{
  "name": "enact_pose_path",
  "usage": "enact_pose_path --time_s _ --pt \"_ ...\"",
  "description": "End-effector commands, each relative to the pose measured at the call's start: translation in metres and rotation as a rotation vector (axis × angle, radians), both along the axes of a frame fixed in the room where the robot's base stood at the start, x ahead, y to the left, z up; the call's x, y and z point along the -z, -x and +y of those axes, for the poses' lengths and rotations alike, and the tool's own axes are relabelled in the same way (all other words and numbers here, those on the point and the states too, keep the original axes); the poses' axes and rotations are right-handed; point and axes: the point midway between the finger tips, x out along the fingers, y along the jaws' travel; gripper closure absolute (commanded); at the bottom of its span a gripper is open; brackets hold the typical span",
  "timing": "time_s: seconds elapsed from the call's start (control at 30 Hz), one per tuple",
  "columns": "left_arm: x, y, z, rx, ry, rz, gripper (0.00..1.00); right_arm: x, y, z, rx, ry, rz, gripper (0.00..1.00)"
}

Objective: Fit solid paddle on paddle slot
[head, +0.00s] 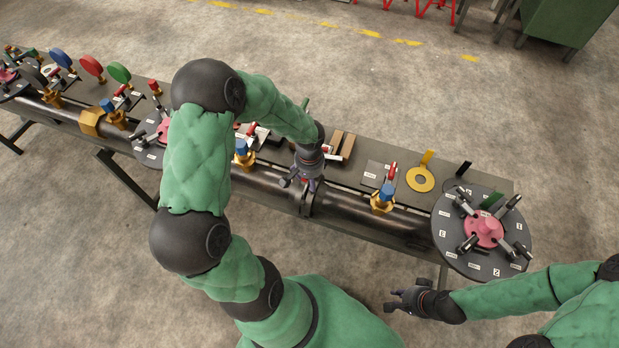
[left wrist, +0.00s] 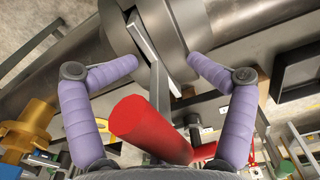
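My left gripper (head: 308,182) is above the dark flange joint (head: 306,202) in the middle of the pipe. In the left wrist view its purple fingers (left wrist: 165,70) are spread apart. A thin grey plate (left wrist: 152,42) stands in the gap between the flanges, and a narrow grey tab (left wrist: 158,92) lies between the fingers, touched by neither. I cannot tell for certain whether this is the solid paddle. A dark paddle-like piece with a black tab (head: 463,168) shows on the table at the right. My right gripper (head: 395,300) is open and empty, in front of the table.
A red cylinder (left wrist: 142,122) is close below the left fingers. A yellow ring paddle (head: 420,180) lies on the table, near a blue-topped brass valve (head: 383,197). A large round plate with a pink hub (head: 484,231) closes the pipe's right end.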

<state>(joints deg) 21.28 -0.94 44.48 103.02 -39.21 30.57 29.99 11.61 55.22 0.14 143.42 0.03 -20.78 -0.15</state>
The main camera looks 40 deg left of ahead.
Motion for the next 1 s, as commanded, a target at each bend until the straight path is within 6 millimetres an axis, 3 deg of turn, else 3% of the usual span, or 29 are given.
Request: enact_pose_path --time_s 0.03,0.37,0.47,1.0 --pt "0.009 0.014 -0.009 0.004 0.014 0.037 0.5 0.0 0.0 0.0 0.0 0.0 0.0 0.77" --pt "0.008 0.014 -0.01 0.003 0.015 0.04 0.53 0.0 0.0 0.0 0.0 0.0 0.0 0.77" --pt "0.001 0.014 -0.009 0.002 0.015 0.039 0.58 0.0 0.0 0.0 0.0 0.0 0.0 0.77" --pt "-0.1 0.003 -0.002 0.0 0.003 0.005 0.59 -0.001 0.0 0.0 0.0 0.0 0.0 0.77"
